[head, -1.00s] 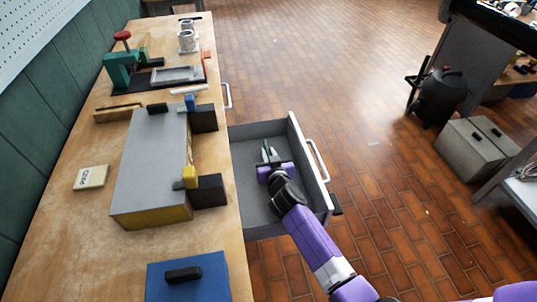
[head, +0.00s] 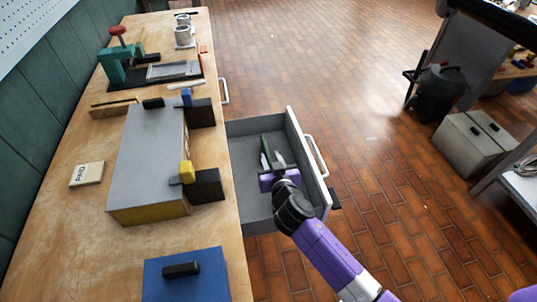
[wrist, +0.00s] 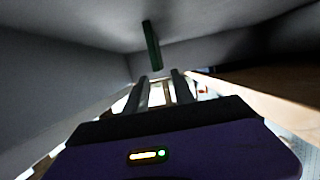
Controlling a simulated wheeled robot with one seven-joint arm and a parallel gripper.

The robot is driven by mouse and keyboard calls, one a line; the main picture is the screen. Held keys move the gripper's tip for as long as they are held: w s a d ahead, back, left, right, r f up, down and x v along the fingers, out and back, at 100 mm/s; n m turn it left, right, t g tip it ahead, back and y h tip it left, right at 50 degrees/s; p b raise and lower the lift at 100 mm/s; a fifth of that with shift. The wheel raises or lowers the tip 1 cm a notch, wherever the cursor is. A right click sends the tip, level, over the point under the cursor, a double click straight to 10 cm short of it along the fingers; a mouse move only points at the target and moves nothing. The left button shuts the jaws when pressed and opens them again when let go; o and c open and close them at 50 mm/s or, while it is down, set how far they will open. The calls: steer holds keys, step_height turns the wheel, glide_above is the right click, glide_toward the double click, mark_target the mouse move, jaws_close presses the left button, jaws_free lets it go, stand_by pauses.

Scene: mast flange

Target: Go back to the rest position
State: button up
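My gripper (head: 272,160) is inside the open drawer (head: 247,129), fingers pointing away from my body. Its two fingers are apart with nothing between them in the wrist view (wrist: 160,88). A slim dark green bar (head: 265,144) is in the drawer by the fingertips. In the wrist view the green bar (wrist: 151,45) shows beyond the fingertips, against the grey drawer floor. I cannot tell exactly how wide the gap to it is.
The drawer's front with its white handle (head: 316,157) stands right of my gripper. The wooden bench (head: 60,230) on the left carries a grey block fixture (head: 150,150), a green press (head: 118,60) and a blue plate (head: 200,285).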

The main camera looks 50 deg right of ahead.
steer(key=shift+s+a+r, duration=0.1)
steer(key=shift+s+a, duration=0.15)
steer(key=shift+s, duration=0.05)
steer(key=shift+r, duration=0.1)
stand_by(0.3)
